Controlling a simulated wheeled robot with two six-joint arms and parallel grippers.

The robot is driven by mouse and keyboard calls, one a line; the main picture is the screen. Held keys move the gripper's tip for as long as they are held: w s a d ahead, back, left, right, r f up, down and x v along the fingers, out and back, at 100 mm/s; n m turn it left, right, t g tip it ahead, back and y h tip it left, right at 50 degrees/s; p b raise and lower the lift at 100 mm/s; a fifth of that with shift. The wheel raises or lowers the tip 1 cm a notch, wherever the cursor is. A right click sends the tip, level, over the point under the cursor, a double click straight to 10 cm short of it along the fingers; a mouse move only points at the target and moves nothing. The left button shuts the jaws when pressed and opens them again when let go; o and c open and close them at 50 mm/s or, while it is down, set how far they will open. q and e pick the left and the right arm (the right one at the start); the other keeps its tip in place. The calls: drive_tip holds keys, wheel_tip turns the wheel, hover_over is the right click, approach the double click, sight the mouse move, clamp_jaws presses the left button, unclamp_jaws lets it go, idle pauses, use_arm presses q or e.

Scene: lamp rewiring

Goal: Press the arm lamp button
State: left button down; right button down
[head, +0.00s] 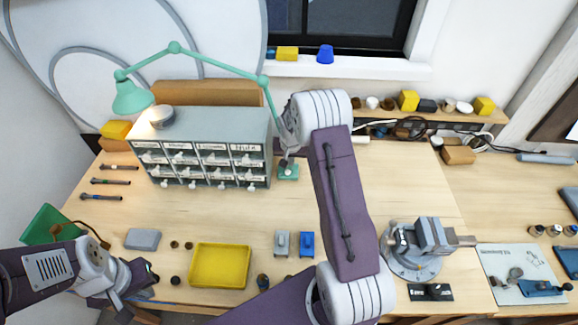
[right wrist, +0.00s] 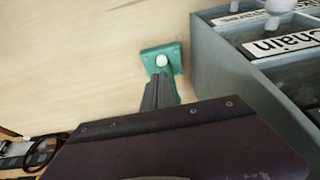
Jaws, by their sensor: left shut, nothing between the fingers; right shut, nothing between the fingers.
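The green arm lamp (head: 215,62) arches over the grey drawer cabinet, its shade (head: 131,98) hanging at the cabinet's left. A bright patch shows beside the shade's opening. Its small green base (head: 289,174) stands on the table just right of the cabinet. In the right wrist view, a round white button (right wrist: 162,60) sits on the green base plate (right wrist: 150,52). My right gripper (head: 287,160) is shut and empty over the base; its fingertips (right wrist: 158,78) appear just short of the button. Contact cannot be told. My left gripper (head: 150,272) is shut and empty at the lower left.
The drawer cabinet (head: 205,120) stands close beside the lamp base; its edge also shows in the right wrist view (right wrist: 215,55). A vise (head: 430,238) stands right of my right arm.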

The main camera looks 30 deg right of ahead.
sight(289, 172)
drive_tip(key=x, duration=0.1)
drive_tip(key=p+x, duration=0.1)
drive_tip(key=x, duration=0.3)
drive_tip(key=shift+s+a+f, duration=0.15)
drive_tip(key=shift+s+a, duration=0.2)
drive_tip(key=shift+a, duration=0.05)
